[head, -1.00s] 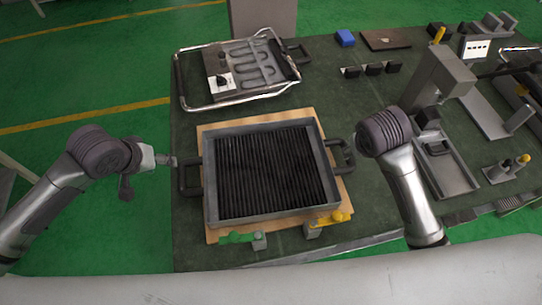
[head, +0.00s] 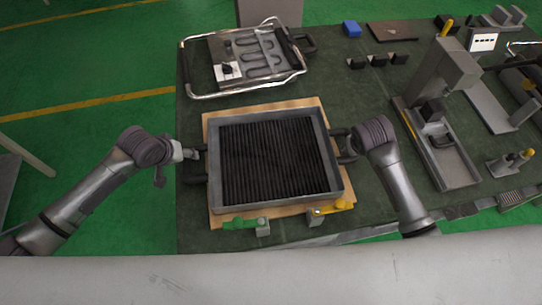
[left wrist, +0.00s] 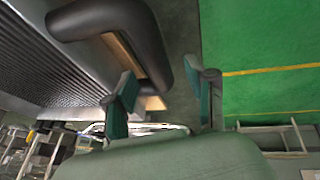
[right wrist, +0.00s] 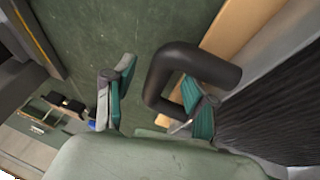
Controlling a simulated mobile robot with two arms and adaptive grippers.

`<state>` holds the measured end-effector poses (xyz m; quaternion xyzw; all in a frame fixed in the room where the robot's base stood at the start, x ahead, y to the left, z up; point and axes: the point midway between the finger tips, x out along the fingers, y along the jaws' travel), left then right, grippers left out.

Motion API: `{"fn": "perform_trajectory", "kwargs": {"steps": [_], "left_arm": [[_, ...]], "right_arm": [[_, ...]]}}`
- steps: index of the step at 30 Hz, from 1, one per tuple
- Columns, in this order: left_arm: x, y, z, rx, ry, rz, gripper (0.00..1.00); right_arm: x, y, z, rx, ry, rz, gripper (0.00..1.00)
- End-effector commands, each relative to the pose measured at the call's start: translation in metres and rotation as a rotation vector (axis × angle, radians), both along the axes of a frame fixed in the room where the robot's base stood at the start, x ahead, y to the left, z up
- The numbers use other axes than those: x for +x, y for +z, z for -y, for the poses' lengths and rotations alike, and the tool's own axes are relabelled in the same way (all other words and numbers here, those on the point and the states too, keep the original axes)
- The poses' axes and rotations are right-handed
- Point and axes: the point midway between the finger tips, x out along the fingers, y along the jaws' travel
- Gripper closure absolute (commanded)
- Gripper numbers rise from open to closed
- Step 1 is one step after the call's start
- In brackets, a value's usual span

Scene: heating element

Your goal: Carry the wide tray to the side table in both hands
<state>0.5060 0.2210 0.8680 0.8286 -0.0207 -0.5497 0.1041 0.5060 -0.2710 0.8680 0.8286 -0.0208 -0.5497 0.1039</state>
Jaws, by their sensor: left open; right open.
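The wide tray (head: 331,190) has grey rims, a dark ribbed inside and a black loop handle on each side. It lies on a wooden board (head: 212,210) on the bench. My left gripper (head: 190,153) is open at the left handle (head: 195,180). In the left wrist view its fingers (left wrist: 165,97) stand either side of the handle's outer bar (left wrist: 152,50), apart from it. My right gripper is open at the right handle (right wrist: 157,80); in the right wrist view its fingers (right wrist: 157,103) straddle the outer bar. In the head view my wrist mostly hides its fingers.
A heating-element unit in a wire frame (head: 245,60) stands behind the tray. A green clamp (head: 240,222) and a yellow clamp (head: 330,209) sit at the board's front edge. A grey press-like fixture (head: 445,75) stands right of my right arm. Green floor lies left of the bench.

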Motion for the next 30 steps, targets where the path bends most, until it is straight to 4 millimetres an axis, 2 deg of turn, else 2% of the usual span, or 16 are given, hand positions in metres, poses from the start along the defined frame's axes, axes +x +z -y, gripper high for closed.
{"fn": "perform_trajectory", "kwargs": {"steps": [6, 17, 27, 30], "left_arm": [[0.008, -0.019, 0.003, 0.001, 0.0, -0.001, 0.44], [0.009, -0.021, 0.003, 0.0, -0.001, 0.001, 0.44], [0.009, -0.021, 0.003, 0.0, 0.0, 0.0, 1.0], [0.009, -0.021, 0.003, 0.001, 0.0, 0.0, 1.0]], "right_arm": [[0.008, -0.018, 0.003, 0.0, 0.0, 0.0, 0.44], [0.01, -0.021, 0.003, 0.0, 0.0, 0.001, 0.44], [0.009, -0.021, 0.003, 0.0, 0.0, 0.001, 1.0], [0.009, -0.021, 0.003, 0.0, 0.0, 0.001, 1.0]]}}
